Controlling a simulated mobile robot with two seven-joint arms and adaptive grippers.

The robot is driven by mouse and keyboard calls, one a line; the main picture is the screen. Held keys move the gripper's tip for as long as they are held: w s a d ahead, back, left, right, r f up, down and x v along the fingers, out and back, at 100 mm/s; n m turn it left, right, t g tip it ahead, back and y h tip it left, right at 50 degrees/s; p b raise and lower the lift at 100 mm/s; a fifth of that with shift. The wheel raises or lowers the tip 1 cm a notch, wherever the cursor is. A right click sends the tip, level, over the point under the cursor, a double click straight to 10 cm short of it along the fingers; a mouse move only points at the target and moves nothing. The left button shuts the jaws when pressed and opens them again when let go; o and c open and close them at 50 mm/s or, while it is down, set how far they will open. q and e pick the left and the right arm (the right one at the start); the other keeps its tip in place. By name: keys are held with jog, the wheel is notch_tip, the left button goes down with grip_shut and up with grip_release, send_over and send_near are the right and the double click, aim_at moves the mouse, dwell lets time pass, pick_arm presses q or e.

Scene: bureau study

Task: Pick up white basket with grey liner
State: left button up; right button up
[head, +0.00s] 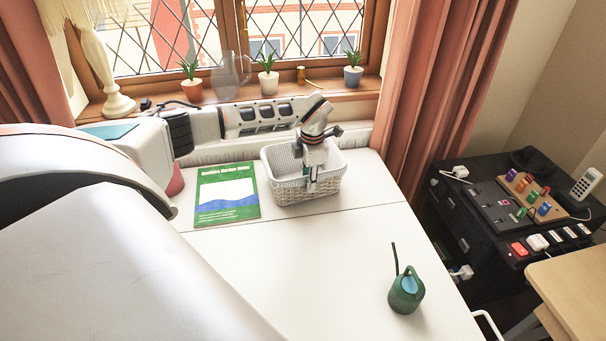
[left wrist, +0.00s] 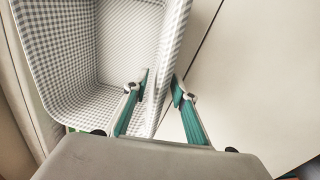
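The white basket with grey liner (head: 279,161) stands upright on the white desk, close to the window sill; its lining is grey-and-white checked. In the left wrist view the basket (left wrist: 78,62) fills the upper left. My left gripper (head: 312,184) reaches down over the basket's front wall. In the left wrist view my left gripper (left wrist: 160,90) has one finger inside the basket and one outside, with the wall between them. The basket's underside is hidden. My right gripper is not in view.
A green-and-blue book (head: 227,195) lies left of the basket. A green watering can (head: 406,292) stands at the desk's front right. Potted plants and a glass jug (head: 232,75) line the sill. The desk (head: 300,260) is clear in front of the basket.

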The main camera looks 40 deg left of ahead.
pick_arm(q)
grip_shut()
jog(key=shift+r, duration=0.15)
